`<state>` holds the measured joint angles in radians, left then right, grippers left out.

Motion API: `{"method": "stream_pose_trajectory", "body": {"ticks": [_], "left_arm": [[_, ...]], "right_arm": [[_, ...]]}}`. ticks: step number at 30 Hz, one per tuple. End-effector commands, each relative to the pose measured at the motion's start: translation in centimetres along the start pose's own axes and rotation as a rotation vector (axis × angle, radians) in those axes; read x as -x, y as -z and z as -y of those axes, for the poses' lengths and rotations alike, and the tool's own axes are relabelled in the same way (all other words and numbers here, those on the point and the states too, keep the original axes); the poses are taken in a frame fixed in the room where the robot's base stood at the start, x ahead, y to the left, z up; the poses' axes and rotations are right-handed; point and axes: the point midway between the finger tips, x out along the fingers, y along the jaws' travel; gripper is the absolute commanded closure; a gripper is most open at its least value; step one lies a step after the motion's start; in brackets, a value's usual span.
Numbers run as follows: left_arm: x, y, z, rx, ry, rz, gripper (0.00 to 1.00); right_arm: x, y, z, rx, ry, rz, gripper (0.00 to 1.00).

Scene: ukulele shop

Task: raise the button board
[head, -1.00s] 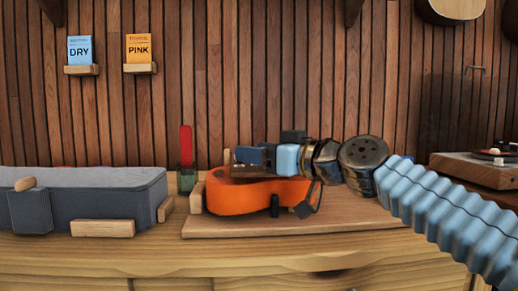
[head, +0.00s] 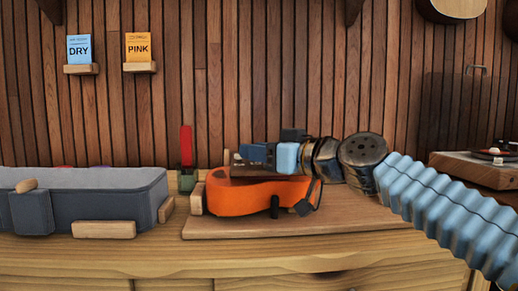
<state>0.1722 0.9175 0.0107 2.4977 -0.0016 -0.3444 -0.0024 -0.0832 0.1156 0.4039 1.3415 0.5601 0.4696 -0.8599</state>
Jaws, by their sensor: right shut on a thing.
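An orange ukulele-like body (head: 240,199) lies on a flat wooden board (head: 350,214) on the workbench. My right gripper (head: 244,158) reaches in from the right, just above the orange body. It is shut on a small dark brown piece (head: 242,170) with light specks, perhaps the button board. The fingers cover much of this piece. I cannot tell whether it touches the orange body. My left gripper is out of view.
A grey padded case (head: 100,202) stands at the left of the bench. DRY (head: 79,49) and PINK (head: 139,47) cards sit on wall ledges. A turntable (head: 478,168) is at the right.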

Motion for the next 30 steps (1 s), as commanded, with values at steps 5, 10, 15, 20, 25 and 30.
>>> {"method": "stream_pose_trajectory", "body": {"ticks": [5, 10, 15, 20, 25, 30], "left_arm": [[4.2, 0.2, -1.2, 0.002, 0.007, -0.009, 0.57], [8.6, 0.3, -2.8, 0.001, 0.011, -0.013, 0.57], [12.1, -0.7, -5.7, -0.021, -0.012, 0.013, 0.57], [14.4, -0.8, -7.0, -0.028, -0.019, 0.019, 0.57], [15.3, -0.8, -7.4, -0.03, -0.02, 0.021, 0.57], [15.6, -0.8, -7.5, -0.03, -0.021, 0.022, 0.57]], "right_arm": [[-0.2, 2.6, -0.2, -0.048, 0.0, 0.051, 1.0], [-0.7, 4.9, -0.6, -0.119, 0.0, 0.122, 1.0], [-1.3, 6.8, -1.2, -0.198, 0.001, 0.2, 1.0], [-2.0, 8.1, -2.0, -0.266, 0.0, 0.267, 1.0], [-2.8, 9.0, -2.7, -0.331, 0.001, 0.329, 1.0], [-3.4, 9.8, -3.3, -0.378, 0.0, 0.377, 1.0]]}}
